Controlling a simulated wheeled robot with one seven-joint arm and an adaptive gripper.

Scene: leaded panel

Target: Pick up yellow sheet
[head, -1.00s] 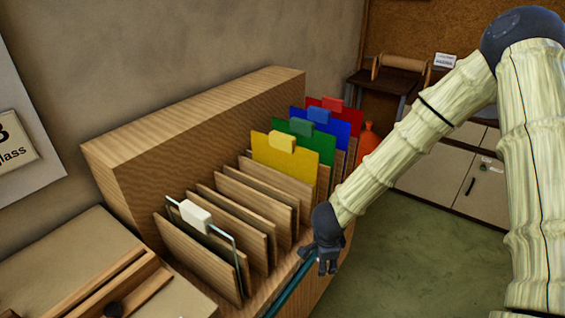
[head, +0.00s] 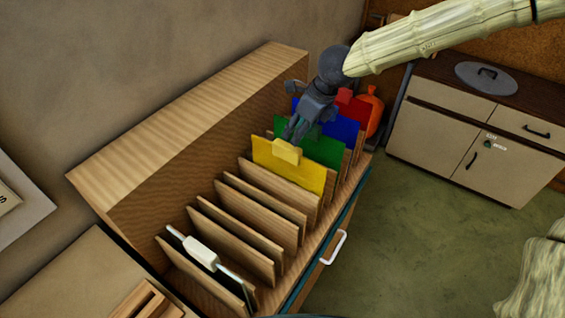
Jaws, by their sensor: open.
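The yellow sheet (head: 308,178) stands upright in a slot of the wooden rack (head: 150,122), with a yellow tab block (head: 286,152) on its top edge. My gripper (head: 293,133) is open, pointing down just above and behind the yellow tab in the picture. I cannot tell whether the fingers touch the tab. My gripper hides part of the green sheet (head: 325,151) and its tab.
Behind the yellow sheet stand the green, blue (head: 343,128) and red (head: 354,105) sheets, close together. A clear sheet with a white tab (head: 200,254) stands in the front slots. Wooden dividers (head: 262,215) separate the slots. A cabinet (head: 470,130) stands at right.

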